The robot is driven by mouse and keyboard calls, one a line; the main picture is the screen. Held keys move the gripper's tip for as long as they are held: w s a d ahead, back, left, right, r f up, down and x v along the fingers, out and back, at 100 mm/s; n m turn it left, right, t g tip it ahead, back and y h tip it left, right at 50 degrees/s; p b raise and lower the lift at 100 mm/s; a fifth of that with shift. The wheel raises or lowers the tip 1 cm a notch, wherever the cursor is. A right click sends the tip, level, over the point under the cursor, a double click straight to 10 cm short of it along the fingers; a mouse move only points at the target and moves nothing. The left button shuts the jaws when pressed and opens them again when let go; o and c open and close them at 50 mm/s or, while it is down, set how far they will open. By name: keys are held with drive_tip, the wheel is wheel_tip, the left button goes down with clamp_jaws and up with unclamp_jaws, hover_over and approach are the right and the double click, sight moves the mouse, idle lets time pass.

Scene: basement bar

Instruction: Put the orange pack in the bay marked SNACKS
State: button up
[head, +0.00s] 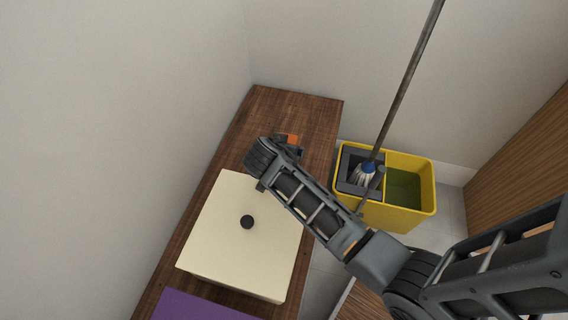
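My gripper (289,146) is over the far part of the brown wooden counter, just beyond the cream box. It is seen from above and behind, and my wrist hides most of it. A small orange patch (292,139) shows right at the gripper's end; it may be the orange pack, but too little shows to be sure. I cannot tell whether the fingers are open or shut, or whether they hold it. No bay marked SNACKS and no readable label is in view.
A cream box (216,237) with a dark round knob stands on the wooden counter (312,113), under my forearm. A purple flat thing (195,306) lies nearer. A yellow mop bucket (398,217) with a mop stands right of the counter. Walls close off the left and back.

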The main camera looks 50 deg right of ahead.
drive_tip(key=shift+d+f, duration=0.15)
drive_tip(key=shift+c, duration=0.4)
clamp_jaws()
idle(0.5)
